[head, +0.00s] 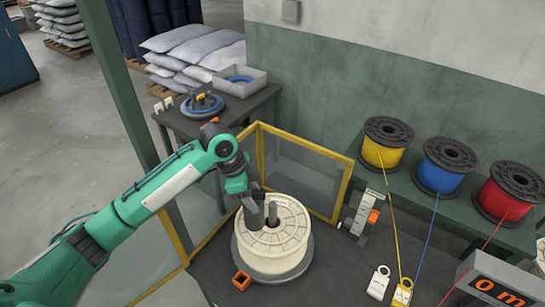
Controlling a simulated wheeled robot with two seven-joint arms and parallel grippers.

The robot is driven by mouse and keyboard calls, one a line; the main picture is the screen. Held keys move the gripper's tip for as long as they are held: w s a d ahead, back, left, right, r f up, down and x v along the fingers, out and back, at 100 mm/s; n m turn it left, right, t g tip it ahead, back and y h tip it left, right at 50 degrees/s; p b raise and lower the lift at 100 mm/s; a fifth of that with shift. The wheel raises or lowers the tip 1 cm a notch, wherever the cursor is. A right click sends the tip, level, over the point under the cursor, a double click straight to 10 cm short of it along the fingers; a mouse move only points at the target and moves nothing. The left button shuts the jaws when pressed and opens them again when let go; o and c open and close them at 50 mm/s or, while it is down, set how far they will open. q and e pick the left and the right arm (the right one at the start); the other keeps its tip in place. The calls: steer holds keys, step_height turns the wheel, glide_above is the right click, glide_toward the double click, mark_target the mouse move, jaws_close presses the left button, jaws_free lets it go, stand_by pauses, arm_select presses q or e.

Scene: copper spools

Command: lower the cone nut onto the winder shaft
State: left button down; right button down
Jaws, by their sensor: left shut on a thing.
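A cream spool (274,246) stands upright on a grey round base (290,271) on the dark table. The grey winder shaft (272,212) sticks up through the middle of its top. My left gripper (255,200) is just left of the shaft, above the spool's top. It is shut on a grey piece (253,216), which appears to be the cone nut. The nut hangs beside the shaft, not over it in this view. The gap between nut and spool top cannot be judged. The gripper's fingers are partly hidden. My right gripper is out of view.
Yellow-framed clear guards (300,168) stand behind and left of the spool. An orange square piece (241,281) lies at its front left. Yellow, blue and red wire spools (449,166) stand on the green shelf at right. A display box (500,284) is at front right.

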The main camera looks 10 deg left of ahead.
arm_select(q)
steer(key=shift+w+d+r+m+g+y+p, duration=0.85)
steer(key=shift+w+d+r+m+g, duration=1.05)
steer(key=shift+w+r+m, duration=2.7)
step_height(320, 180, down, 6)
steer(key=s+m+b, duration=0.2)
steer(key=shift+s+f+b, duration=0.25)
steer(key=shift+b, duration=0.15)
steer(key=shift+f+h, duration=0.15)
steer(key=shift+h, duration=0.1)
steer(key=shift+f+b, duration=0.45)
steer(key=shift+f, duration=1.15)
steer(key=shift+d, duration=0.1)
